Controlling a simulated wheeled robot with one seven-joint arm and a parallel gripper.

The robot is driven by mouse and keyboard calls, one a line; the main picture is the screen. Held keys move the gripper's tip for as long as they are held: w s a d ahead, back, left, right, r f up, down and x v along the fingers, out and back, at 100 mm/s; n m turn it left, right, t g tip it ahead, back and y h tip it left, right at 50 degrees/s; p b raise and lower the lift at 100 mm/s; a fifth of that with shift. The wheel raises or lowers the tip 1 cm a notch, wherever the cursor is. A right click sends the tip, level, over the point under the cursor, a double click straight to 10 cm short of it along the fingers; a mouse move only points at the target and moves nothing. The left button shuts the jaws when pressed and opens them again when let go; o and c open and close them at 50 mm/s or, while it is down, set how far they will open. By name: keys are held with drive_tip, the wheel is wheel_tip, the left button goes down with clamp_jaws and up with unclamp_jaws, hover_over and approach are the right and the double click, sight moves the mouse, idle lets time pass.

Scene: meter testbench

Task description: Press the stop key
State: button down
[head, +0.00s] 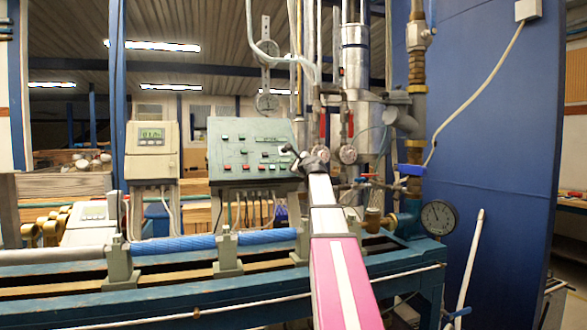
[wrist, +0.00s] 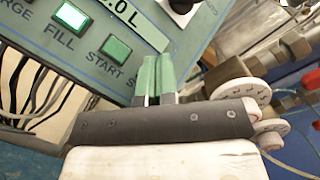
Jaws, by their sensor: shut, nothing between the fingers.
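The green control panel (head: 222,155) stands in the middle of the head view, with small red and green keys too small to read. I cannot make out the stop key; an "S" beside START is cut off by my fingers. My gripper (wrist: 156,58) is shut and empty, its green-tipped fingers pointing at the panel just right of START. I cannot tell whether the tips touch it. In the head view my gripper (head: 288,150) is at the panel's right side.
Pipes and valves stand right of the panel, with a pressure gauge (head: 438,217) lower right. A grey meter box (head: 152,160) stands left of the panel. A blue pipe (head: 180,245) runs along the bench below. A dark round knob (wrist: 181,4) sits above my fingers in the wrist view.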

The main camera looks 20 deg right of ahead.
drive_tip(key=shift+w+f, duration=0.25)
drive_tip(key=shift+w, duration=0.05)
idle(0.5)
drive_tip(key=shift+s+r, duration=0.1)
drive_tip(key=shift+s, duration=0.05)
idle(0.3)
drive_tip(key=shift+s+r, duration=0.45)
drive_tip(key=shift+s+r, duration=1.65)
drive_tip(key=shift+s, duration=0.2)
drive_tip(key=shift+s+r, duration=0.45)
drive_tip(key=shift+s, duration=0.1)
